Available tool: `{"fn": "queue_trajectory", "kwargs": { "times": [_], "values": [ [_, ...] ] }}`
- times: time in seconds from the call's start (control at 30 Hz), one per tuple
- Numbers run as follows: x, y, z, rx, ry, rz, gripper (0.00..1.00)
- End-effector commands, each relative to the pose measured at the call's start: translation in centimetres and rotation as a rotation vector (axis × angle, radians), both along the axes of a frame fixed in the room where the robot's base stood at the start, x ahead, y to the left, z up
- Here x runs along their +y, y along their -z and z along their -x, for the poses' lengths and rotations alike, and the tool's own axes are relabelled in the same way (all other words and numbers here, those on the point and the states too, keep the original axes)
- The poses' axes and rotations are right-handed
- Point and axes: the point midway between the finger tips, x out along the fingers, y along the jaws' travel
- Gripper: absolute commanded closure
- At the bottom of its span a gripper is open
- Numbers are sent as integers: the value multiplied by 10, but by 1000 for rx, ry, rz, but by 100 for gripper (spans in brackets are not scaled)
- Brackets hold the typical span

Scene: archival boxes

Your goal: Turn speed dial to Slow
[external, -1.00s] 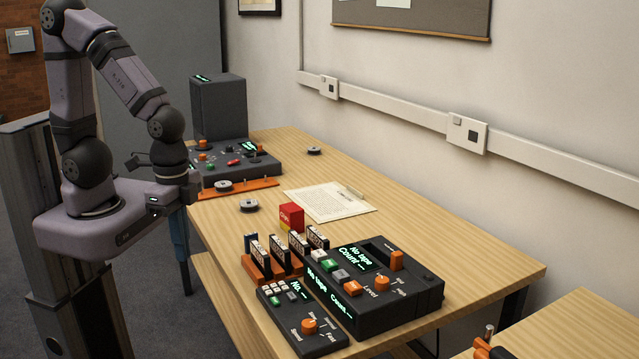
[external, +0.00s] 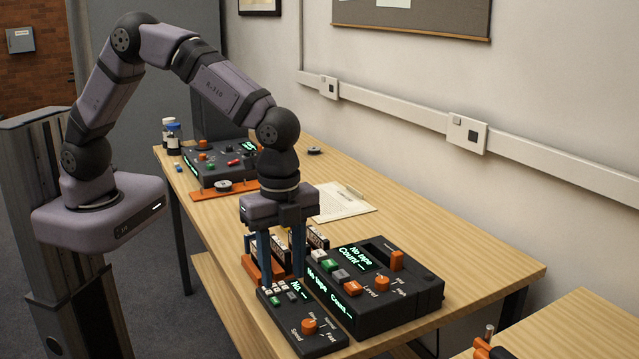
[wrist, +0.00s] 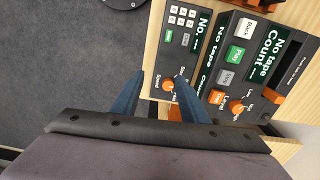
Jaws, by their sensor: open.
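The orange speed dial (external: 310,326) sits on the small dark control box (external: 285,331) at the table's front edge. Its face is labelled Speed, Slow, Normal and Fast; which mark it points to is too small to tell. My gripper (external: 286,284) points down over the far end of that box, behind the dial, with its blue fingers apart and empty. In the wrist view, the dial (wrist: 169,86) shows between the two fingertips (wrist: 157,87), with the Speed label beside it. I cannot tell the height of the fingertips above the box.
A larger dark deck (external: 380,290) with a "No tape" display and its own orange Level knob (external: 381,284) stands close on the right. An orange rack of cassettes (external: 255,265) is behind the small box, partly hidden by my gripper. Bare tabletop (external: 440,245) lies to the right.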

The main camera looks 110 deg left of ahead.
Motion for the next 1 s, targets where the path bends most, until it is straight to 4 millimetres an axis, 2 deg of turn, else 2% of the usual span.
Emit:
{"fn": "queue_trajectory", "kwargs": {
  "times": [0.03,0.1,0.3,0.67,1.0],
  "values": [
    [-3,4,-13,1,46,0,60],
    [-6,8,-27,1,105,0,60],
    [-11,15,-49,-1,203,1,60],
    [-12,24,-52,1,220,1,60],
    [-12,64,-51,1,219,1,60]
  ]
}}
